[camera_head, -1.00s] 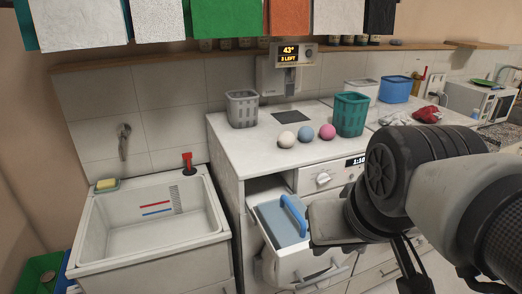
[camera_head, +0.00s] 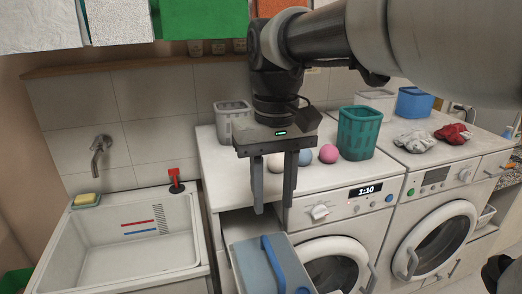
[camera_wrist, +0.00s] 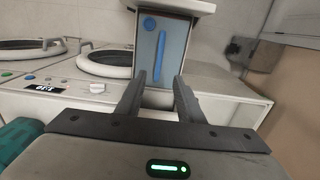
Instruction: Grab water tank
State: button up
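The water tank (camera_head: 250,266) is a grey-blue block with a bright blue handle (camera_head: 273,262) on top. It sits in a pulled-out white drawer below the counter, left of the nearer washing machine. In the wrist view the tank (camera_wrist: 174,47) shows beyond my fingertips, its handle (camera_wrist: 160,56) standing roughly in line with the gap between them. My gripper (camera_head: 273,207) points down above the drawer, with its fingers spread apart and nothing between them. The tips are apart from the handle. The lower part of the tank is cut off by the head view's bottom edge.
A white sink (camera_head: 120,240) stands left of the drawer. On the counter are a grey basket (camera_head: 230,115), a blue ball (camera_head: 304,158), a pink ball (camera_head: 329,154) and a teal basket (camera_head: 357,133). Two washing machines stand to the right.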

send_over(272, 253)
jog(key=f+b, duration=0.1)
jog(key=f, duration=0.9)
jog(key=shift+s+f, duration=0.1)
jog(key=shift+s, duration=0.1)
jog(key=shift+w+f, duration=0.15)
jog(key=shift+f, duration=2.9)
jog(key=shift+c, duration=0.2)
grip_shut()
jog(key=shift+r, duration=0.15)
